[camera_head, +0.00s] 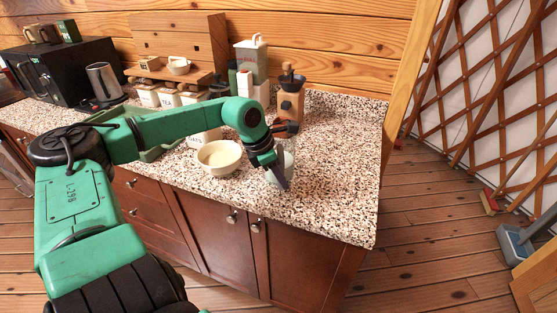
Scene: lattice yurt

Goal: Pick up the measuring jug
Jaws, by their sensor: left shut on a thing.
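The measuring jug (289,163) looks pale and clear and stands on the speckled counter (330,205), near its front edge. My left gripper (284,181) reaches in from the left and points down at the jug. It is shut on the jug, and its fingers and wrist hide much of it. I cannot tell whether the jug touches the counter. My right gripper is not in view.
A cream bowl (219,158) stands just left of the gripper. The counter's right end is clear.

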